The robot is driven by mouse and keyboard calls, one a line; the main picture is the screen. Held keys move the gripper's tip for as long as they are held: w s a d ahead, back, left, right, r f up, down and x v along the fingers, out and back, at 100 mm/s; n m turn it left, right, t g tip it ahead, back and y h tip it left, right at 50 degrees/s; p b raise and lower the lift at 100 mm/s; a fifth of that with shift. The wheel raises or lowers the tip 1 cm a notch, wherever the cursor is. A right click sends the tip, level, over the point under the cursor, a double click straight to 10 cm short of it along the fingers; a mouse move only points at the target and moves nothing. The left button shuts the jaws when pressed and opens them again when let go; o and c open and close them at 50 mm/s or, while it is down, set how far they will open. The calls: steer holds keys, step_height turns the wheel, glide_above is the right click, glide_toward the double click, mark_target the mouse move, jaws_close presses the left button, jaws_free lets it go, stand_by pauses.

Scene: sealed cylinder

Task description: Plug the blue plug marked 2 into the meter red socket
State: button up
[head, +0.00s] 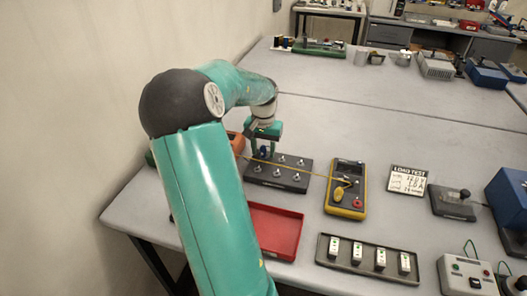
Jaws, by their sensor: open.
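My gripper (263,153) is open, pointing down at the back left part of a black block (262,182) with several metal-topped posts. The arm and the small scale hide what is between its fingers. A yellow meter (346,188) with a dark face lies to the right of the block. A red spot (358,203) near its lower right looks like the red socket. A thin yellow lead runs from near my gripper to the meter. I cannot make out the blue plug or any number 2.
A red tray (272,230) lies in front of the block. A dark rack (337,262) with several white modules stands at the front. A load test card (408,180) and a dark device (453,203) lie right of the meter. The table behind the block is mostly clear.

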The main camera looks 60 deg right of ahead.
mark_target(263, 146)
jaws_close()
steer(key=shift+r, duration=0.1)
steer(key=shift+r, duration=2.95)
